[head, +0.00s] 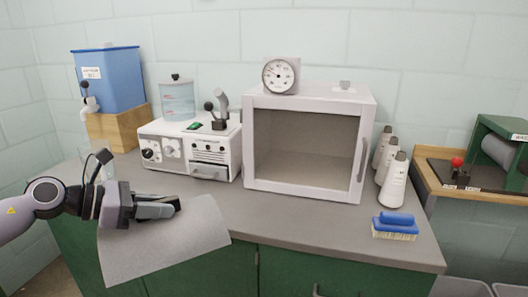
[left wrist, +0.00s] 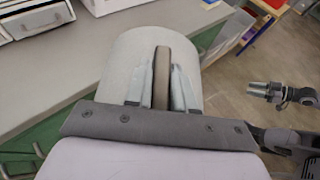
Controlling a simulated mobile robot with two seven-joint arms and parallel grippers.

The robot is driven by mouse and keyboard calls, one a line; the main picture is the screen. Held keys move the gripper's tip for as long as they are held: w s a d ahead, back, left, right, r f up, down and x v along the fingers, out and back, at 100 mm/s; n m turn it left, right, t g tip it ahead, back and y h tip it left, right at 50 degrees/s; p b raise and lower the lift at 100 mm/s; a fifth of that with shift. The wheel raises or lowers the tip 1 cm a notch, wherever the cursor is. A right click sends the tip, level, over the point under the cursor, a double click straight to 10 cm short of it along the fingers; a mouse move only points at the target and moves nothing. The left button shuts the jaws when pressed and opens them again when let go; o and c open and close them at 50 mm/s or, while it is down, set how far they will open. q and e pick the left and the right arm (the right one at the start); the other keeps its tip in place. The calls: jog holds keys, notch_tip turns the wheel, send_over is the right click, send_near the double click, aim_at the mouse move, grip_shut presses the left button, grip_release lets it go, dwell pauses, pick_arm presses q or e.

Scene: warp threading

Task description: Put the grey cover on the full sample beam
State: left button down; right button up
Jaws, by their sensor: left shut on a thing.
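The grey cover (head: 165,250) is a pale, smooth, curved sheet at the front left of the counter, reaching down over its front edge. My left gripper (head: 158,207) is at its upper part, shut on a dark upright bar that seems to be the cover's grip. In the left wrist view the bar stands between the two fingers (left wrist: 162,85), with the pale cover (left wrist: 128,55) beyond. My right gripper (left wrist: 264,91) seems to show at the right of that view, small, its jaws unclear. I cannot pick out the full sample beam for sure.
White bottles (head: 394,180) and a blue brush (head: 395,226) are at the right. A green machine with a grey roller (head: 500,148) stands beyond. The counter's front middle is clear.

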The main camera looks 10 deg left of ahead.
aim_at(190, 258)
pick_arm(q)
jog(key=s+d+f, duration=0.1)
jog(key=d, duration=0.1)
jog(key=s+d+f+m+g+h, duration=0.1)
jog(key=s+d, duration=0.1)
jog(key=d, duration=0.1)
jog(key=s+d+f+m, duration=0.1)
jog(key=d, duration=0.2)
jog(key=shift+s+f+g+h, duration=0.2)
jog(key=shift+s+g+h, duration=0.1)
jog(key=shift+g, duration=0.1)
jog(key=s+f+n+t, duration=0.1)
jog(key=s+f, duration=0.3)
jog(key=s, duration=0.1)
jog(key=shift+y, duration=0.4)
jog(key=r+p, duration=0.1)
jog(key=r, duration=0.1)
jog(key=r+p, duration=0.1)
jog(key=p, duration=0.1)
jog(key=r+p, duration=0.2)
jog(key=shift+s+d+r, duration=0.2)
jog(key=shift+d+r, duration=0.1)
jog(key=shift+d, duration=0.05)
jog(key=shift+f, duration=0.1)
